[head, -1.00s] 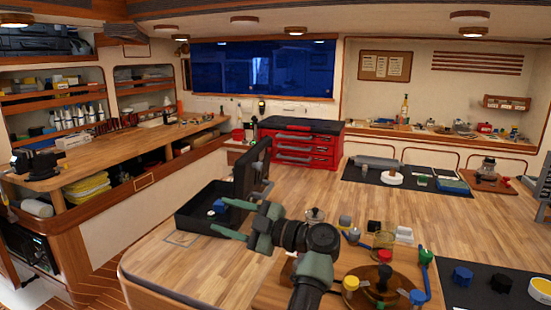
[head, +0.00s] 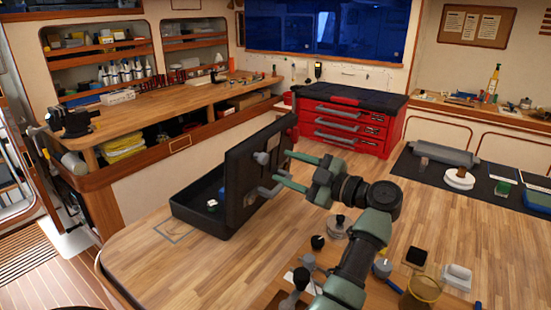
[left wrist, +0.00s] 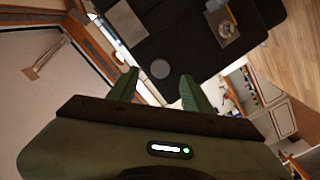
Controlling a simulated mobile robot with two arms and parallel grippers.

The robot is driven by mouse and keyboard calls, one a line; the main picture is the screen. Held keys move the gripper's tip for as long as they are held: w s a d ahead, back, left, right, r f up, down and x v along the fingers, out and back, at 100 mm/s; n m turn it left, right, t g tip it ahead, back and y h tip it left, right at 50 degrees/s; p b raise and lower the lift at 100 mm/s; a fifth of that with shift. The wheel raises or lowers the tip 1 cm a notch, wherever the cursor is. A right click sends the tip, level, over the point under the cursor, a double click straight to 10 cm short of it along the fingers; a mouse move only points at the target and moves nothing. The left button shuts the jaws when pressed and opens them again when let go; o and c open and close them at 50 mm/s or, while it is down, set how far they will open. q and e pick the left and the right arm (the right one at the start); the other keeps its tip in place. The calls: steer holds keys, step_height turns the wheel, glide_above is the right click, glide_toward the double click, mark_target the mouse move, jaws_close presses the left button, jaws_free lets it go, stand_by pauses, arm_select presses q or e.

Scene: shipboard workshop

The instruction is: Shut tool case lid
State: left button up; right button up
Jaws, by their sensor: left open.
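The black tool case stands on the wooden table in the head view. Its lid (head: 240,185) is up, roughly upright, and its open base (head: 188,212) lies to the left. A small item (head: 212,204) shows inside the base; the lid hides much of the inside. My left gripper (head: 281,167) is open and empty on the right side of the lid, fingers pointing left toward its grey fittings. I cannot tell whether they touch. In the left wrist view the open fingers (left wrist: 159,88) lie before the dark lid (left wrist: 185,45). My right gripper is out of view.
A red tool chest (head: 345,122) stands behind the case. Right of my arm are a dark mat (head: 440,175) with parts and an amber jar (head: 422,292). Small knobs stand close below my arm. The table's left front is clear.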

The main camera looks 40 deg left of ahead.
mark_target(266, 160)
arm_select(q)
steer(key=a, duration=0.6)
steer(key=shift+s+a+b, duration=0.1)
steer(key=shift+s+b, duration=0.25)
jaws_close()
